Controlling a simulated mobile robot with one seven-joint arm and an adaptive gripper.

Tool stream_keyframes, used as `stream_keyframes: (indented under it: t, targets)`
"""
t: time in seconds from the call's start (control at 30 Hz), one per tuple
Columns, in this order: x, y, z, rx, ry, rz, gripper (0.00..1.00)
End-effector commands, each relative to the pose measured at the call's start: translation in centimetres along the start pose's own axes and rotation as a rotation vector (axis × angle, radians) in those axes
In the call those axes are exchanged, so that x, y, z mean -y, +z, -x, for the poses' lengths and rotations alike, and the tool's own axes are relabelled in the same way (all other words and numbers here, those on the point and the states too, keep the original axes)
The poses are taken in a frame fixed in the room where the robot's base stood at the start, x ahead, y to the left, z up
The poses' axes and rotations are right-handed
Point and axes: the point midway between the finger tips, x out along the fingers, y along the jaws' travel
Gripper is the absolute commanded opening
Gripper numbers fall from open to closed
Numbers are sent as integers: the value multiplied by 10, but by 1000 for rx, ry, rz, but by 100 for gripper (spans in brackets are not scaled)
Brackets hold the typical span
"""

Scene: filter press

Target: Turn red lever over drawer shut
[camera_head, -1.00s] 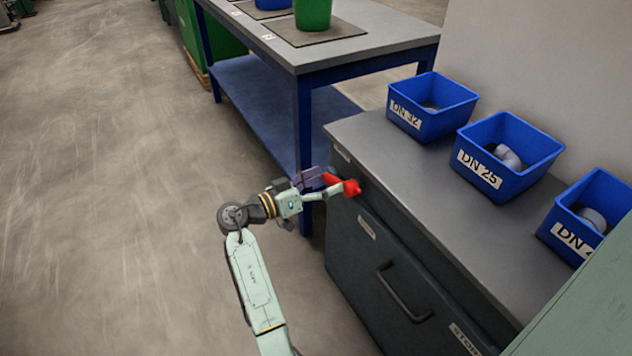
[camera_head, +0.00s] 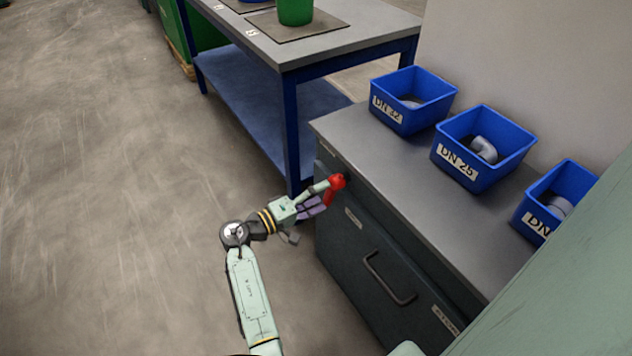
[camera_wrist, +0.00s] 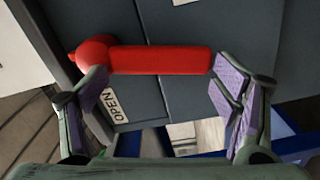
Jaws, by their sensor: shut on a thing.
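The red lever (camera_head: 331,191) sits at the upper left corner of the dark grey cabinet front, above the drawer (camera_head: 352,262) with its bar handle (camera_head: 388,278). It slants downward from its round hub. My gripper (camera_head: 318,195) is at the lever. In the wrist view the red lever (camera_wrist: 160,60) lies crosswise between the fingers of my gripper (camera_wrist: 160,82), one finger by the hub and the other at the free end. The gripper is shut on it. An OPEN label (camera_wrist: 114,106) shows below the lever. The drawer front looks flush with the cabinet.
Blue bins (camera_head: 480,148) holding grey pipe fittings stand on the cabinet top (camera_head: 385,150). A blue-framed table (camera_head: 292,130) with a green container (camera_head: 296,10) stands close behind my gripper. The floor (camera_head: 110,190) at left is clear.

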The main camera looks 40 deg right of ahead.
Motion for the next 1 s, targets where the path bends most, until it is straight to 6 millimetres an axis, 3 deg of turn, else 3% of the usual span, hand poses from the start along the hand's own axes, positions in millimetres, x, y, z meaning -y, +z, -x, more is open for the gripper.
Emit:
stream_keyframes:
  t: [0.03,0.4,1.0]
  targets:
    - [-7,2,-8,4,3,35,31]
    - [-5,13,-9,5,4,221,31]
    - [-4,16,-9,4,6,265,32]
